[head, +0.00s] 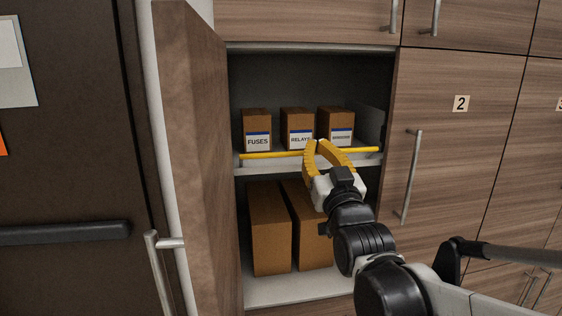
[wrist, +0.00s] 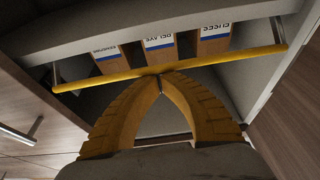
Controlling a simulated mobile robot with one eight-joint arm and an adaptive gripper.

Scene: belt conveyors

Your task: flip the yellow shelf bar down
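The yellow shelf bar (head: 268,155) runs across the front of the upper shelf in the open cabinet, just above the shelf edge. It also spans the wrist view (wrist: 235,59), held by a thin metal arm at each end. My gripper (head: 318,144) has yellow fingers and is at the middle of the bar. In the wrist view the fingertips (wrist: 161,78) come together right at the bar, with no clear gap between them. I cannot tell whether they touch the bar. The fingers hide a short stretch of it in the head view.
Behind the bar stand small boxes labelled FUSES (head: 257,130) and RELAYS (head: 298,130), plus a third box (head: 336,128). Large brown boxes (head: 269,228) stand below. The open cabinet door (head: 197,150) bounds the left side; closed door 2 (head: 455,150) is at right.

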